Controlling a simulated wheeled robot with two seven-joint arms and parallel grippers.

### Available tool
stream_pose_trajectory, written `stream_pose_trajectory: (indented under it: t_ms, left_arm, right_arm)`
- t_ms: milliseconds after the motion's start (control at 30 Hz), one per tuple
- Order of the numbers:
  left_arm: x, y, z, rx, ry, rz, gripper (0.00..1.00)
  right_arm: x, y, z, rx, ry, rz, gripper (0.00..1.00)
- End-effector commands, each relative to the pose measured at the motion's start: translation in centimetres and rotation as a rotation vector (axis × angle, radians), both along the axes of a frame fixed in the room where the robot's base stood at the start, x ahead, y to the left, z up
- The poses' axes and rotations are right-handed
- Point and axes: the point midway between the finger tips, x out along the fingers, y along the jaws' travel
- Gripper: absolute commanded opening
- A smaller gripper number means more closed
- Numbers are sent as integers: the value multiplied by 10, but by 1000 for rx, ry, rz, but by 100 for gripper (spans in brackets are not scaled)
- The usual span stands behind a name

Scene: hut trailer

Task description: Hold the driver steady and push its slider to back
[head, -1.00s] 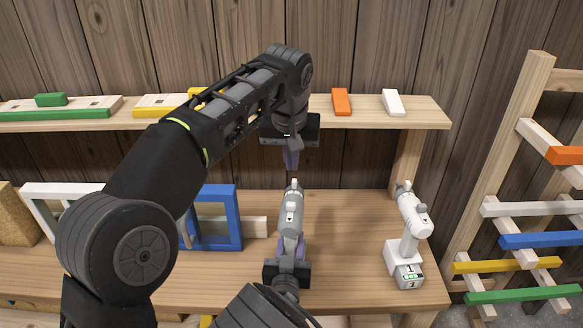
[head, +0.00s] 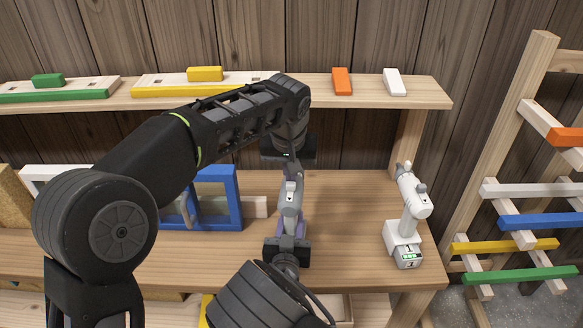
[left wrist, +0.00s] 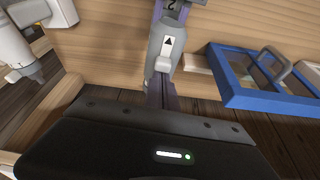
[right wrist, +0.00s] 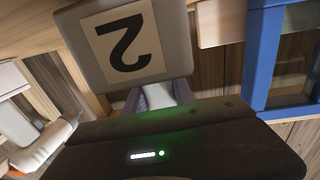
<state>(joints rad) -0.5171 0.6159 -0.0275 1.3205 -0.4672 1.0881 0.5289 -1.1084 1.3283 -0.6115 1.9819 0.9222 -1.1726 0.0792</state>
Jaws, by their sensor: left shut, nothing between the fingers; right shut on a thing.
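A grey-and-white driver (head: 290,203) stands over the bench, in the middle of the head view. Its base with a "2" label fills the top of the right wrist view (right wrist: 125,45). My right gripper (head: 288,238) is shut on the driver from the front. My left gripper (head: 291,166) reaches down from above, shut and empty, at the driver's far end. In the left wrist view the driver (left wrist: 170,25) shows an arrow label and a pale slider (left wrist: 164,63) close to the left fingertips. Whether they touch the slider is hard to tell.
A second white driver (head: 410,215), labelled 1, stands at the bench's right end. A blue frame (head: 220,200) stands left of the held driver. A shelf (head: 315,92) with coloured blocks runs behind. A rack with coloured bars (head: 530,240) is at the right.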

Motion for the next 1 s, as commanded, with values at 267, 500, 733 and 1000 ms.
stream_pose_trajectory:
  t_ms: [267,500,733,1000]
  left_arm:
    - [-2,0,1,0,0,0,0]
    - [-24,2,1,0,1,-1,0]
    - [-25,2,-1,1,5,-1,0]
    - [-18,1,-1,1,5,0,0]
  right_arm:
    - [1,0,3,1,-6,0,0]
    - [1,0,2,1,-5,0,0]
    - [1,0,2,2,-4,-1,0]
    - [1,-1,2,0,-5,-2,0]
